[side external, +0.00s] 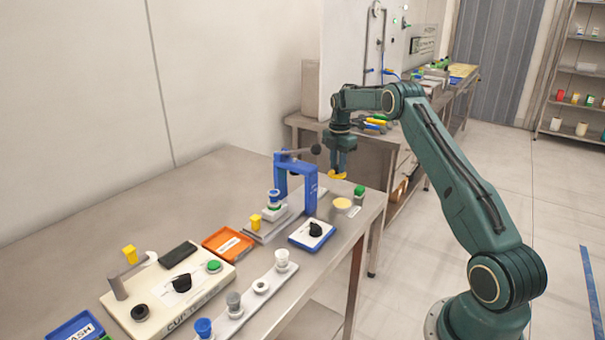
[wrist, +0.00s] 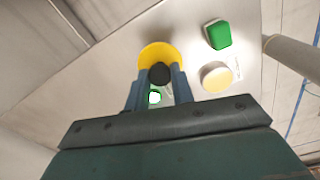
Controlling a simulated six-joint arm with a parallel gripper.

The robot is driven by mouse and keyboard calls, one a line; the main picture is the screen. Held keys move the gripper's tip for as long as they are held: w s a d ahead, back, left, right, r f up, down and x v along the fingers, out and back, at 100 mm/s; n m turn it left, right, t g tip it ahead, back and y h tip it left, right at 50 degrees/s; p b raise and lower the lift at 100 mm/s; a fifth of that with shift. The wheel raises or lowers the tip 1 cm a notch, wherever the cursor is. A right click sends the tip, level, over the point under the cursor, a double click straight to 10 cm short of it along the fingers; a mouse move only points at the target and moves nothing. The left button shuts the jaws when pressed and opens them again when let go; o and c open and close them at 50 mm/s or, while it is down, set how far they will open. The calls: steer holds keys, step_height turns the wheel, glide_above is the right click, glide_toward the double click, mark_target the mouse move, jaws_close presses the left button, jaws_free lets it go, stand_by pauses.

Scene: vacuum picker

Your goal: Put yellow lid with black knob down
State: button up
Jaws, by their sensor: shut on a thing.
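The yellow lid (wrist: 160,54) with its black knob (wrist: 160,73) is between my gripper's fingers in the wrist view. My gripper (wrist: 158,80) is shut on the knob. In the side view the yellow lid (side external: 337,175) hangs under my gripper (side external: 338,168), above the far right end of the metal table. A pale yellow disc (side external: 342,203) lies on the table below and slightly to the right of it. It also shows in the wrist view (wrist: 216,76), right of the held lid. The knob is hidden in the side view.
A green block (side external: 359,192) stands beside the pale disc. A blue press frame (side external: 296,178) stands left of my gripper. A blue-edged box with a black knob (side external: 312,234), an orange tray (side external: 228,244) and a white rack (side external: 248,301) are nearer the camera.

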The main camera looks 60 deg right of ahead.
mark_target(337, 173)
steer(key=shift+f, duration=2.3)
steer(key=shift+f, duration=0.15)
steer(key=o, duration=1)
steer(key=shift+c, duration=0.2)
step_height(337, 173, up, 12)
steer(key=shift+r, duration=0.15)
steer(key=shift+a+r, duration=0.1)
